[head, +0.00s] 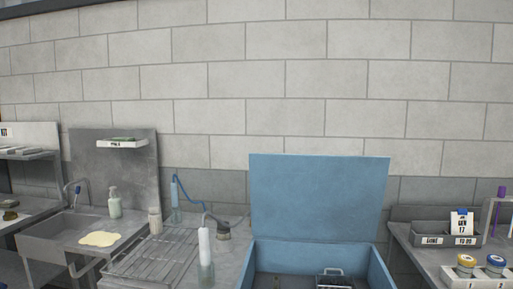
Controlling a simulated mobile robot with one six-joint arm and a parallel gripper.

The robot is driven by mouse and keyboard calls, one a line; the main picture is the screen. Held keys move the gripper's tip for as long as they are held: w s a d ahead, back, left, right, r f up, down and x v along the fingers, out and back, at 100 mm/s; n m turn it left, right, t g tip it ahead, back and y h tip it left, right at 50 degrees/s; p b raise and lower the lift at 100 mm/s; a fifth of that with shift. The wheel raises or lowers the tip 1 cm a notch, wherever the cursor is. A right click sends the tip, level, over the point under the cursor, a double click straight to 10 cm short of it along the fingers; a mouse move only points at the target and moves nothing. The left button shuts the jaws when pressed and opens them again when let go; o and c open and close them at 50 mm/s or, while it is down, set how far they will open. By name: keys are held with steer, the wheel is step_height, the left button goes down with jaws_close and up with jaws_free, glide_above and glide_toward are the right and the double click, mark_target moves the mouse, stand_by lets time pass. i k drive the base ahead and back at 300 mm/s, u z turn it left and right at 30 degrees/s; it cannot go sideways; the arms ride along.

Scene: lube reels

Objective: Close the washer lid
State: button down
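The washer is a blue open-topped tub (378,268) at the lower middle right, cut off by the bottom edge of the head view. Its blue lid (318,198) stands raised, close to upright, at the back of the tub near the wall. Inside the tub, part of a dark basket with a metal handle (331,271) shows. The tub's front and floor are mostly out of frame. My gripper is not in view.
Left of the tub are a ribbed drain board (155,262), bottles (205,250) and a sink (75,227) with a yellow cloth (100,239). On the right, a bench holds a grey bin (432,240) and jars (466,262). A block wall closes the back.

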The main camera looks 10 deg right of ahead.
mark_target(326, 197)
steer(key=i, duration=0.85)
steer(key=u, duration=0.05)
